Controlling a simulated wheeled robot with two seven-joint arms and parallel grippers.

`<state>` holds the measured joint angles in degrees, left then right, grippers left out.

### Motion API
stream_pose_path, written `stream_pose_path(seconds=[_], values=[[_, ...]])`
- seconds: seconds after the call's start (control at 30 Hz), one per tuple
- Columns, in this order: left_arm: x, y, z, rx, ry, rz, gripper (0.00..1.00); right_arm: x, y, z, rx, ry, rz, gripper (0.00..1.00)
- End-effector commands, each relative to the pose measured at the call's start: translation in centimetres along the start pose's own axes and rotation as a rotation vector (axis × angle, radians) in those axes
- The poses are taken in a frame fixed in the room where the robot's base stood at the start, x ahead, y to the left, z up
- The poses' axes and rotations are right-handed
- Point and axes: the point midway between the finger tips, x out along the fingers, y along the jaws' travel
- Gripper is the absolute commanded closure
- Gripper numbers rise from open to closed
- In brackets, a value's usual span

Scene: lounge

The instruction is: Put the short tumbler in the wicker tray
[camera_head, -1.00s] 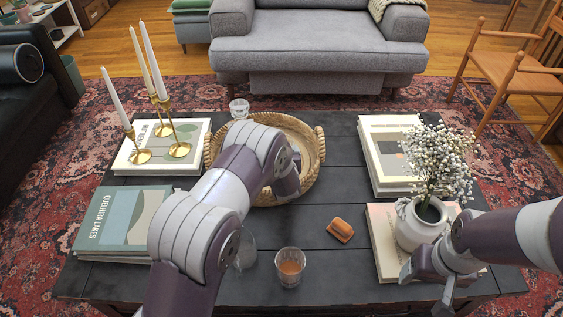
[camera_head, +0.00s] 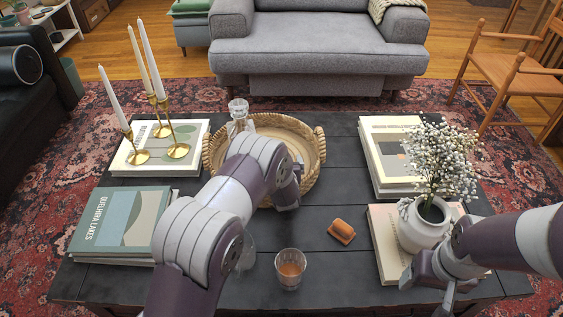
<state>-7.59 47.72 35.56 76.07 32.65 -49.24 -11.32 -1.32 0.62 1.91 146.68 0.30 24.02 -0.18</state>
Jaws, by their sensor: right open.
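A short clear tumbler with amber drink (camera_head: 290,268) stands upright near the front middle of the dark table. A second clear glass (camera_head: 246,252) stands to its left, partly hidden by my left arm, so its full shape cannot be told. The round wicker tray (camera_head: 318,150) lies at the back middle of the table, partly covered by my left arm. My right gripper (camera_head: 430,290) is open and empty at the table's front right, just in front of the white vase.
A glass decanter (camera_head: 239,113) stands at the tray's back left. An orange-brown block (camera_head: 341,231) lies right of the tumbler. The white vase with flowers (camera_head: 420,228) stands on books at right. Gold candlesticks (camera_head: 178,150) and more books (camera_head: 122,222) fill the left.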

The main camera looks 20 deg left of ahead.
Motion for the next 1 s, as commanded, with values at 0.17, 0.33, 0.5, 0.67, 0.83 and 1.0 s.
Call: stream_pose_path(seconds=[0.17, 0.33, 0.5, 0.67, 0.83, 1.0], values=[[-0.2, 0.0, -0.2, 0.002, -0.003, 0.000, 0.00, -0.3, 0.0, 0.0, 0.000, 0.000, 0.000, 0.27], [-2.7, 0.1, -1.4, 0.003, -0.006, 0.001, 0.00, -2.0, 0.0, -0.2, 0.000, 0.000, 0.000, 0.27], [-7.6, 0.1, -1.5, 0.004, -0.004, 0.002, 0.00, -3.5, 0.0, -0.4, 0.000, 0.000, 0.000, 0.27], [-11.0, 0.1, -1.3, 0.002, -0.004, 0.002, 0.00, -4.3, 0.0, -0.5, 0.000, 0.000, 0.000, 0.27], [-12.6, 0.2, -1.7, -0.004, -0.040, 0.019, 0.00, -4.6, 0.0, -0.5, 0.000, 0.000, 0.000, 0.27], [-17.6, 0.3, -4.3, 0.023, -0.395, 0.168, 0.00, -4.5, 0.0, -0.5, 0.000, 0.000, 0.000, 0.27]])
